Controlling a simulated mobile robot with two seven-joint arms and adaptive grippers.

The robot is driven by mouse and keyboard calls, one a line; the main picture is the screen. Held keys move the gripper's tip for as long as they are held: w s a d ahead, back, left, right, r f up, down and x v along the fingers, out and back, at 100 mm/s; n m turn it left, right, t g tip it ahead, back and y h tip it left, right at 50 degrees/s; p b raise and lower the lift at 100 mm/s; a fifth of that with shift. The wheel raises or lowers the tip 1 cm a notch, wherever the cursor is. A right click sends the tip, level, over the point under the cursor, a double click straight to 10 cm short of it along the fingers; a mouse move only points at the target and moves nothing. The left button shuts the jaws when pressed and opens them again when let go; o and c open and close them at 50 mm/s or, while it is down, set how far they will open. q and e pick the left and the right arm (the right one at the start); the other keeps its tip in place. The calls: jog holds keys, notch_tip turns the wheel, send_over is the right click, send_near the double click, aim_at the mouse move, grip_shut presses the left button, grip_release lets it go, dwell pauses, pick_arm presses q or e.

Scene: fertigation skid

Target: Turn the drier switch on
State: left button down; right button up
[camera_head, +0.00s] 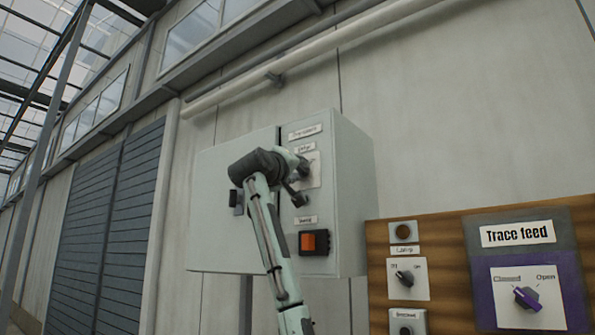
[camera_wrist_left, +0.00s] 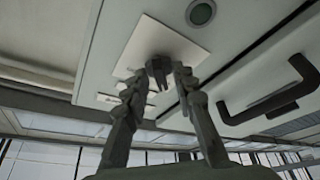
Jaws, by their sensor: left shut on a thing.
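The drier switch is on the right part of a pale wall cabinet (camera_head: 350,190), under a small label (camera_head: 305,147) that seems to read "Drier". Its white plate (camera_head: 314,168) is partly covered by my left gripper (camera_head: 302,178) in the head view. In the wrist view the white plate (camera_wrist_left: 150,38) shows clearly, and my left gripper (camera_wrist_left: 158,78) has its two fingers closed around the dark knob (camera_wrist_left: 160,66) in front of it. The knob's pointing direction is hard to tell. My right gripper is not in view.
A dark door handle (camera_wrist_left: 272,98) and a green round lamp (camera_wrist_left: 201,13) are close by in the wrist view. A wooden board (camera_head: 450,270) at right carries a purple Trace feed knob (camera_head: 527,298) and smaller controls.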

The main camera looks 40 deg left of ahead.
pick_arm(q)
jog(key=m, duration=0.1)
jog(key=m+t+h+b, duration=0.1)
jog(key=m, duration=0.1)
jog(key=shift+a+f, duration=0.2)
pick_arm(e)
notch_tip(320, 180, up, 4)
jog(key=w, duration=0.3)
pick_arm(q)
jog(key=m+h, duration=0.3)
jog(key=m, duration=0.4)
jog(key=m+h, duration=0.4)
jog(key=m, duration=0.3)
jog(key=a+m+h+p, duration=0.1)
jog(key=m+h, duration=0.2)
jog(key=m, duration=0.5)
jog(key=shift+s+r+h, duration=0.1)
jog(key=shift+r+h, duration=0.1)
jog(key=shift+h, duration=0.2)
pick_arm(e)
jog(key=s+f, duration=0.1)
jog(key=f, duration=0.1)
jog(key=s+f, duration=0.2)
pick_arm(q)
jog(key=c, duration=1.6)
grip_release()
